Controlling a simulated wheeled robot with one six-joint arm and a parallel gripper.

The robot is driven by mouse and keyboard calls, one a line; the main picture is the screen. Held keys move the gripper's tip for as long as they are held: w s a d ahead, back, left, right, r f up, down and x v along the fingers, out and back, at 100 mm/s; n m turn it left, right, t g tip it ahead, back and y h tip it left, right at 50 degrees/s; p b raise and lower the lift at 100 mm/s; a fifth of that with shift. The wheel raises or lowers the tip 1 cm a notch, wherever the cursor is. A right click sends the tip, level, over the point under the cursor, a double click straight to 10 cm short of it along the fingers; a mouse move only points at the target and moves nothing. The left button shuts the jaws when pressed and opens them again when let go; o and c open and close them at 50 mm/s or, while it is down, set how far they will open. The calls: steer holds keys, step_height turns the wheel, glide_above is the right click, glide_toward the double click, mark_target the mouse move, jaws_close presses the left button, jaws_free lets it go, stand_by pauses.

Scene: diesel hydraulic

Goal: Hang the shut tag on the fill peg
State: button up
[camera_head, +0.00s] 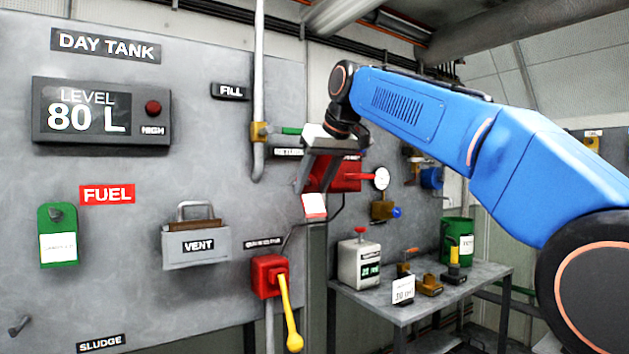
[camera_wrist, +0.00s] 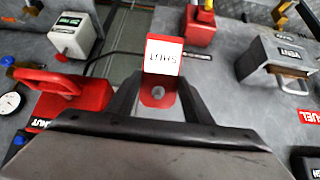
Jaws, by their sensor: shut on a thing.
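The shut tag is red with a white label; it shows at my gripper in the head view (camera_head: 314,206). In the wrist view the tag (camera_wrist: 158,96) is between the fingers, its SHUT lettering upside down and a hole in its red part. My gripper (camera_head: 313,192) is shut on it, in front of the panel, right of the vertical pipe; its fingers also show in the wrist view (camera_wrist: 160,88). The FILL label (camera_head: 230,91) is on the panel, up and left of my gripper. I cannot make out a peg by that label.
A green tag (camera_head: 58,238) hangs on a peg under the FUEL label (camera_head: 107,194). A bare peg (camera_head: 19,325) is near the SLUDGE label. The grey pipe (camera_head: 258,80), VENT box (camera_head: 197,246) and red box with yellow lever (camera_head: 269,277) stick out. A bench (camera_head: 425,303) stands right.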

mark_target(310, 188)
steer(key=shift+w+a+f+t+y, duration=0.35)
steer(key=shift+t+y, duration=0.2)
steer(key=shift+t, duration=0.25)
steer(key=shift+w+a+f+t+y, duration=0.25)
steer(key=shift+w+t+y, duration=0.25)
steer(key=shift+t, duration=0.3)
steer(key=shift+w+a+f+t+y, duration=0.25)
steer(key=shift+w+f+t+y, duration=0.25)
steer(key=shift+t, duration=0.3)
steer(key=o, duration=1)
steer(key=shift+s, duration=0.1)
